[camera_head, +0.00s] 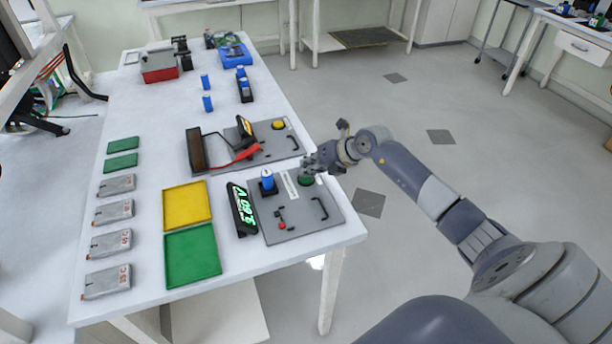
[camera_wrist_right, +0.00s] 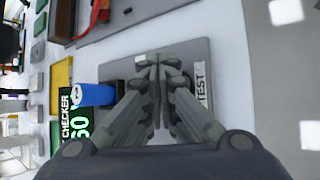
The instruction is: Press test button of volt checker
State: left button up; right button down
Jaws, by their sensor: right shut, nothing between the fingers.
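The volt checker is a grey plate (camera_head: 299,222) at the table's near right corner. Its black display (camera_head: 242,210) shows a green 3.60 V reading. A green button (camera_head: 306,180) sits at the plate's far right, beside a white label strip (camera_head: 291,185); the label reads TEST in the wrist view (camera_wrist_right: 201,82). My right gripper (camera_head: 308,169) is shut and empty, over or just at the green button. In the wrist view its fingers (camera_wrist_right: 158,62) hide the button, so contact cannot be told. My left gripper is not seen.
A second grey plate (camera_head: 285,146) with a yellow button, red tool and brown block lies behind. Yellow (camera_head: 187,205) and green (camera_head: 192,254) trays lie left of the checker. Grey packs (camera_head: 107,281) line the left side. Floor right of the table is open.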

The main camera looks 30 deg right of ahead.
jog(key=shift+r, duration=0.45)
jog(key=shift+r, duration=0.15)
notch_tip(320, 180, up, 5)
jog(key=p, duration=0.4)
dwell(0.7)
